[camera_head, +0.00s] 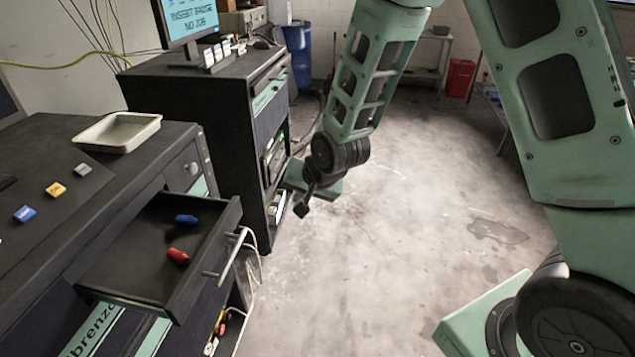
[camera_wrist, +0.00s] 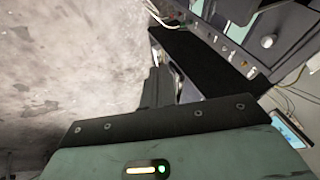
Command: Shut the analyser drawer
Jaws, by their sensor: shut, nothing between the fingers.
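The analyser drawer (camera_head: 140,262) stands pulled out from the dark cabinet at the left of the head view. It holds a blue piece (camera_head: 186,218) and a red piece (camera_head: 178,255). Its pale bar handle (camera_head: 228,256) runs along the drawer front, facing right. My gripper (camera_head: 302,209) is shut and empty, out over the floor to the right of the drawer and apart from the handle. In the wrist view my dark fingers (camera_wrist: 156,86) point up the picture, close together, with nothing held.
The cabinet top carries a white tray (camera_head: 116,132) and several coloured buttons. A second dark cabinet (camera_head: 185,105) with a monitor (camera_head: 190,22) stands behind, close to my gripper. White cables hang below the drawer. Open floor (camera_head: 360,270) lies right of the drawer.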

